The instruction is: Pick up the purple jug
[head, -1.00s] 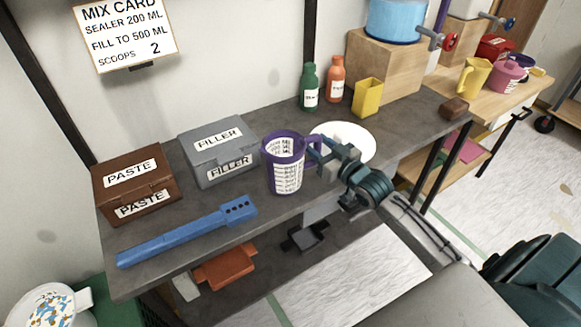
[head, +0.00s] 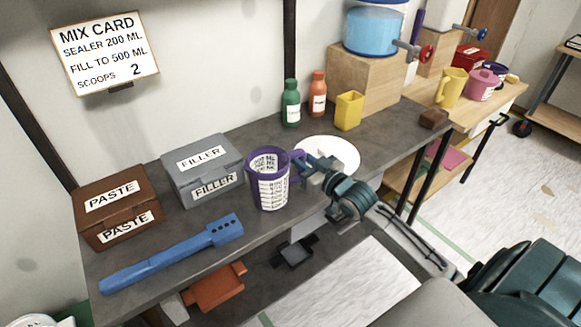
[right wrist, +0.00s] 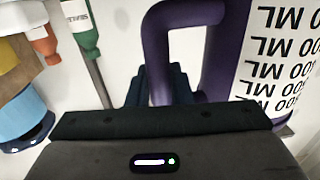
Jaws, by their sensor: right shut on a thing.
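The purple jug (head: 270,187) has a white label with ML markings and is upright near the front edge of the dark bench (head: 176,256). Its handle points right, toward my right gripper (head: 303,168). The right gripper is shut on the handle. In the right wrist view the purple handle (right wrist: 212,70) rises from between the dark fingers, with the jug's labelled wall (right wrist: 280,60) at the right. I cannot tell whether the jug's base touches the bench. My left gripper is not in view.
A grey filler box (head: 203,168) stands left of the jug, a brown paste box (head: 118,212) farther left. A blue tool (head: 170,258) lies in front of them. A white plate (head: 335,152) is behind my gripper. Green (head: 290,103) and orange (head: 317,97) bottles and a yellow cup (head: 348,110) stand behind.

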